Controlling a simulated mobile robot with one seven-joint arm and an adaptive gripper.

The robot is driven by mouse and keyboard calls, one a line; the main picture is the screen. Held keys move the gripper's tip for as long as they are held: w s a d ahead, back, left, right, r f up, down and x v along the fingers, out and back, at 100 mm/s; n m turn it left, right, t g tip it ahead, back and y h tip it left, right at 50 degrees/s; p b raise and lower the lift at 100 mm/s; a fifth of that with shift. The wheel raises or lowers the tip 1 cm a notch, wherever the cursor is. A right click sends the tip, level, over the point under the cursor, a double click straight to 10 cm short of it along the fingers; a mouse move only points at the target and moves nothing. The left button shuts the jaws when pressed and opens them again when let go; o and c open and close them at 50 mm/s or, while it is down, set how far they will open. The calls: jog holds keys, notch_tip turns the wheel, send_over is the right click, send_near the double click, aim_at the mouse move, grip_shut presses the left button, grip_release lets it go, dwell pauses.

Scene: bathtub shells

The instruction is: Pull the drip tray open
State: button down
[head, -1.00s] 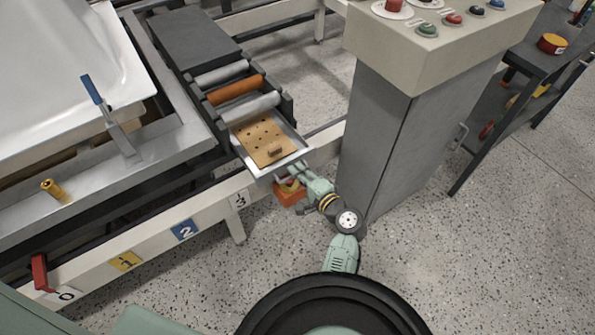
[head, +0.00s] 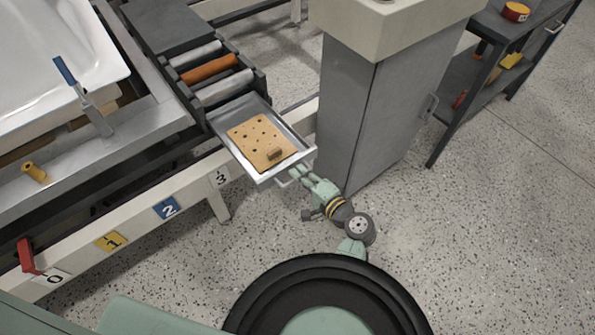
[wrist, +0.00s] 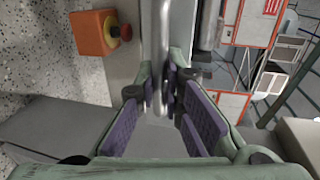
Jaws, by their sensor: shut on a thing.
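The drip tray (head: 222,124) is a shallow metal tray pulled well out past the rollers at the end of the machine frame. A tan perforated board (head: 262,140) with a small brown block (head: 275,153) lies in it. My gripper (head: 288,178) is at the tray's front edge, shut on its handle (head: 283,183). In the wrist view, the metal handle (wrist: 164,55) runs down between the purple-padded fingers of my gripper (wrist: 165,92). The fingers partly hide the grip.
A grey control cabinet (head: 365,110) stands close to the right of my arm. An orange box with a red button (wrist: 97,33) shows in the wrist view. A dark shelf unit (head: 475,85) stands at the far right. Speckled floor at the lower right is clear.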

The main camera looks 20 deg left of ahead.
jog(key=c, duration=1.7)
grip_release()
